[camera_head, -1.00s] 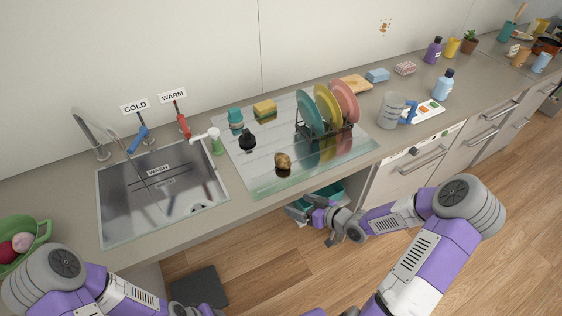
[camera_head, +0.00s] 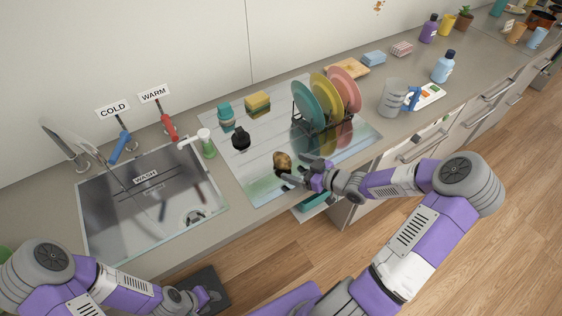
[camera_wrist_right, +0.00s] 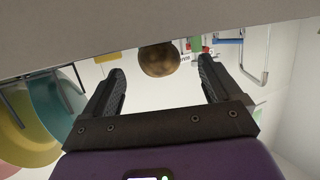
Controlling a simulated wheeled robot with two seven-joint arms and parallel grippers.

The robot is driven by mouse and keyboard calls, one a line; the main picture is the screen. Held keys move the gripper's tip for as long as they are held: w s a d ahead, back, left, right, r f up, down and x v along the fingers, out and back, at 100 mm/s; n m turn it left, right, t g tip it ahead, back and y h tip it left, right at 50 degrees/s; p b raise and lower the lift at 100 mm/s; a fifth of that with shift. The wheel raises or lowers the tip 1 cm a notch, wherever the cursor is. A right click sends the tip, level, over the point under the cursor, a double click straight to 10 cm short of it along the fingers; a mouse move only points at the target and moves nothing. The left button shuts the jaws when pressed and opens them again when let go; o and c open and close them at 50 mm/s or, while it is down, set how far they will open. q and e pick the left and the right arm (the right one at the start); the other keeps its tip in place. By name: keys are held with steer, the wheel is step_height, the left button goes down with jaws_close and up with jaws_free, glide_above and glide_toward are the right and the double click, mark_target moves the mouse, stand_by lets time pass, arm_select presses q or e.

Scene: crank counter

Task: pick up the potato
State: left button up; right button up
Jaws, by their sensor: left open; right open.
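The brown potato (camera_head: 282,161) lies on the glossy drainboard (camera_head: 262,187) near its front edge. It also shows in the right wrist view (camera_wrist_right: 159,59), ahead of and between the two open fingers. My right gripper (camera_head: 292,171) is open and empty, right beside the potato, coming from its right. In the right wrist view the fingers (camera_wrist_right: 160,80) stand apart with the potato just beyond their tips. My left gripper (camera_head: 208,297) is open and empty, low in front of the sink, over the floor.
A dish rack with plates (camera_head: 325,102) stands right behind the potato. A black stopper-like object (camera_head: 240,138), a teal item (camera_head: 226,116) and a yellow sponge (camera_head: 257,101) are behind left. The sink (camera_head: 150,205) is to the left. A measuring jug (camera_head: 393,97) stands right.

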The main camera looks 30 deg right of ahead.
mark_target(289, 165)
steer(key=b+x, duration=0.1)
steer(key=x, duration=0.3)
steer(key=shift+d+f, duration=0.1)
steer(key=shift+f, duration=0.1)
steer(key=shift+w, duration=0.25)
steer(key=shift+c, duration=0.3)
steer(key=c, duration=1.1)
